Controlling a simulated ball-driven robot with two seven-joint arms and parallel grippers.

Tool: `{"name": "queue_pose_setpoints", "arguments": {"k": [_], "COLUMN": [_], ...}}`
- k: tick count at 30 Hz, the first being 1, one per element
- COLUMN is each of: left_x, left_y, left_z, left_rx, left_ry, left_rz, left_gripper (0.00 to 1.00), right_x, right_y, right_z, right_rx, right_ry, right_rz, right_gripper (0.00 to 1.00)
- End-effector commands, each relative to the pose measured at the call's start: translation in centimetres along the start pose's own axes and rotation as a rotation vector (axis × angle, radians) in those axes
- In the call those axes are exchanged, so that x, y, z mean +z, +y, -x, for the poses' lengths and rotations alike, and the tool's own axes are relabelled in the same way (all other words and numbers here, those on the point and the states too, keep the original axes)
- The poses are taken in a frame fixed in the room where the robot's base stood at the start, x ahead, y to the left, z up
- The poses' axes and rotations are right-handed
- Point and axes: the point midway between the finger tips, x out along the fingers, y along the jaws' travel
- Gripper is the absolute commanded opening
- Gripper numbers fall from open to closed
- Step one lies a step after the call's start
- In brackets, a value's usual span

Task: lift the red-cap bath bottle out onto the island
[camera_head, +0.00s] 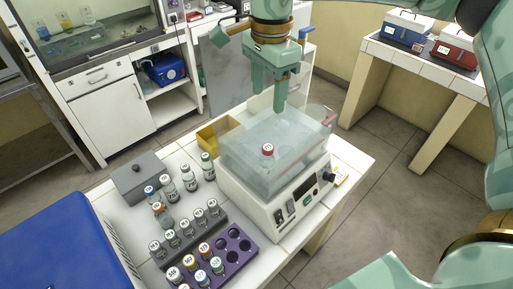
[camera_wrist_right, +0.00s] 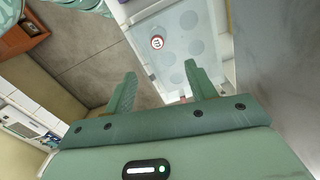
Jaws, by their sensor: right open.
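The red-cap bottle (camera_head: 267,150) stands in the clear-walled water bath (camera_head: 245,192), with mostly its cap showing. My right gripper (camera_head: 269,108) points down above the back part of the bath, open and empty, apart from the bottle. In the right wrist view its two fingers (camera_wrist_right: 160,76) are spread, and the cap lies beyond their tips. The white tiled island top (camera_head: 122,216) carries the bath. My left gripper is not in view.
Left of the bath stand several capped bottles (camera_head: 189,180), a grey box (camera_head: 137,177) and a yellow tray (camera_head: 207,136). A purple rack (camera_head: 240,258) with vials and empty holes is in front. A blue surface (camera_head: 65,250) borders the left. Bare island top shows right of the bath (camera_head: 350,158).

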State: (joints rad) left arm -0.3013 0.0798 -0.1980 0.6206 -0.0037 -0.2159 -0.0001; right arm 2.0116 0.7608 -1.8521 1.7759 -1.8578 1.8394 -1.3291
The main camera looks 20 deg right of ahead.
Motion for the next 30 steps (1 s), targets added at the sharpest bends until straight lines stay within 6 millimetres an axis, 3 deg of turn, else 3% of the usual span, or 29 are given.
{"name": "queue_pose_setpoints", "arguments": {"k": [4,12,22,30], "left_x": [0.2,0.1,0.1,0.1], "left_y": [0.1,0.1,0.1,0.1], "left_z": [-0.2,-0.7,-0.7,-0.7], "left_rx": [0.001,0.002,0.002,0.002], "left_ry": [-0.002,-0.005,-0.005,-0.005], "left_rz": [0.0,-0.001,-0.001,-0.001], "left_gripper": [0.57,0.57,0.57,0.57], "right_x": [-0.3,-0.2,-0.3,-0.5], "right_y": [0.2,-0.1,-0.2,-0.5], "right_z": [-1.9,-8.6,-12.1,-16.0], "right_rx": [0.005,0.007,0.004,0.004], "right_ry": [0.007,0.005,0.004,0.004], "right_rz": [-0.004,-0.003,-0.004,-0.004], "right_gripper": [0.56,0.56,0.56,0.56]}}
